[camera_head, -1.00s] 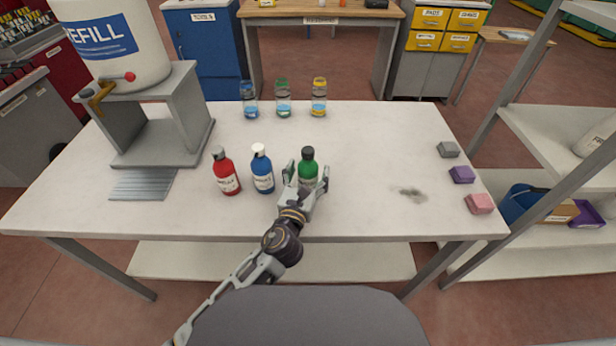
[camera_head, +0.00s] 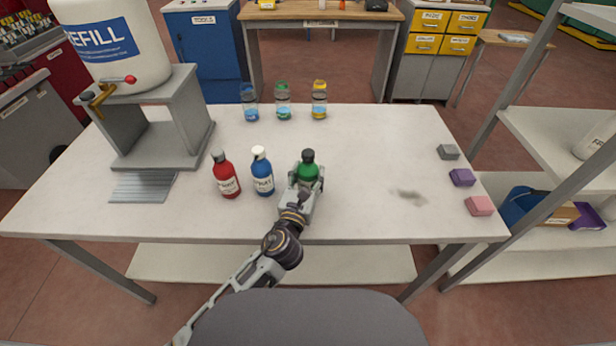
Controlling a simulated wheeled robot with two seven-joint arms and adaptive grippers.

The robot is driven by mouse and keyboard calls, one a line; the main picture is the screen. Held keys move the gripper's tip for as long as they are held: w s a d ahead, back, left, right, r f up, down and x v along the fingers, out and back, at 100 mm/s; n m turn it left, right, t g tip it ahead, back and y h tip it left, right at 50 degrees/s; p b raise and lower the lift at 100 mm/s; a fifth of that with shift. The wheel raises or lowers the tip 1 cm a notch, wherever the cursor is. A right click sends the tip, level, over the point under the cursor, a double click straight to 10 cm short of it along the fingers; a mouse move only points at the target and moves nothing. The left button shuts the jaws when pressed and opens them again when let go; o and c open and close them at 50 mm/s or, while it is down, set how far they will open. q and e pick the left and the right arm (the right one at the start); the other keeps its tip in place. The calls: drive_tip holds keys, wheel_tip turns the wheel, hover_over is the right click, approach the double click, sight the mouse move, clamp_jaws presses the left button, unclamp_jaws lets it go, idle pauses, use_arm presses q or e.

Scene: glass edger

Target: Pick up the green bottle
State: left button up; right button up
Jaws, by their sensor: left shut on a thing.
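The green bottle (camera_head: 308,170) with a dark cap stands upright on the white table, near the front middle. My left gripper (camera_head: 305,187) is shut on the green bottle from the front, and its fingers hide the bottle's lower part. The bottle looks to be at table height; whether its base touches the table is hidden. My right gripper is not in view.
A blue bottle (camera_head: 262,172) stands close left of the green one, with a red bottle (camera_head: 225,175) beyond it. A refill stand (camera_head: 190,110) is at left. Three jars (camera_head: 283,101) stand at the back. Sponge-like blocks (camera_head: 462,177) lie at right.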

sight(308, 152)
use_arm(q)
drive_tip(key=shift+r, duration=0.7)
wheel_tip(308, 152, up, 8)
drive_tip(key=shift+f+p, duration=0.15)
drive_tip(key=shift+p, duration=1.1)
drive_tip(key=shift+r, duration=0.5)
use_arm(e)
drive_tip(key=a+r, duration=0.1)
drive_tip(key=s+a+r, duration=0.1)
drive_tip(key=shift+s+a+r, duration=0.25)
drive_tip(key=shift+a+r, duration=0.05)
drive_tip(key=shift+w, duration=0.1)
use_arm(q)
drive_tip(key=shift+r, duration=0.1)
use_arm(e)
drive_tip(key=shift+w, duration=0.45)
